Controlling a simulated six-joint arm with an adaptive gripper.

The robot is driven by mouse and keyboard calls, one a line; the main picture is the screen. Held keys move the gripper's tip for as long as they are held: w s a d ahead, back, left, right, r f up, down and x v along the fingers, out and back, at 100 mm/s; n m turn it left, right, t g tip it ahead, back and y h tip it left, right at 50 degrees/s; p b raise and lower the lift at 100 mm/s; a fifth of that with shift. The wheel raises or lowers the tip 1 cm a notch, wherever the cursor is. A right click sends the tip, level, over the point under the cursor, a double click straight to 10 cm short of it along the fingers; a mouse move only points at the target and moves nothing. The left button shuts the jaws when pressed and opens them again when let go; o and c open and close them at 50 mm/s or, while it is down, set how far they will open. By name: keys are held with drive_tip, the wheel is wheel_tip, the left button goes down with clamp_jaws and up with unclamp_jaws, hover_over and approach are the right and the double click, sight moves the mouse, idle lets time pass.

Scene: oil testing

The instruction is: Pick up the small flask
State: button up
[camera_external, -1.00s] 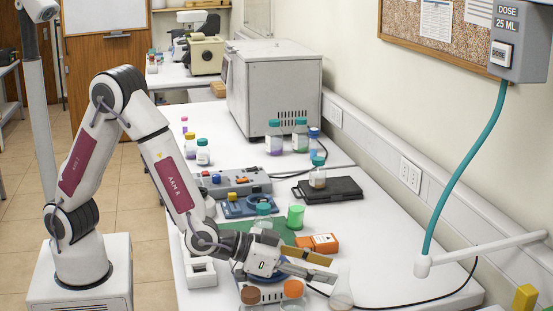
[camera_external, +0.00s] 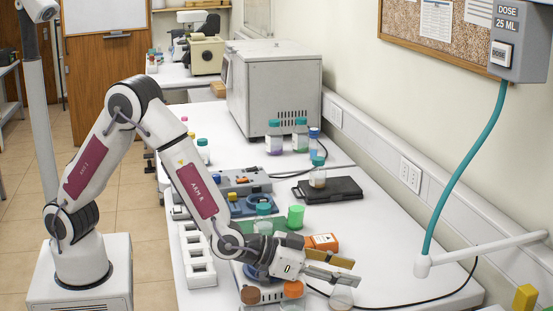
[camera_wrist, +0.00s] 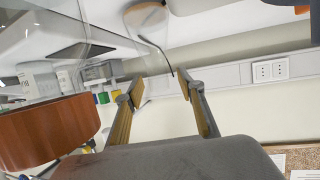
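The small clear conical flask (camera_external: 341,298) stands at the front of the table, near the picture's bottom edge. Its neck is hidden at the fingers of my gripper (camera_external: 350,271). My gripper is tilted nearly level, with its two fingers apart. In the wrist view my gripper (camera_wrist: 156,88) is also open, and a rounded glass base, apparently the flask (camera_wrist: 148,17), shows beyond the fingertips at the top. I cannot tell whether the neck lies between the fingers or whether they touch it.
A brown-capped jar (camera_external: 250,295) and an orange-capped jar (camera_external: 293,289) stand close left of the flask; a brown cap (camera_wrist: 45,132) looms in the wrist view. An orange meter (camera_external: 322,242) and green cup (camera_external: 295,216) lie behind.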

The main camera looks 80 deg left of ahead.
clamp_jaws()
drive_tip(key=shift+r, duration=0.15)
idle(0.4)
drive_tip(key=shift+r, duration=4.85)
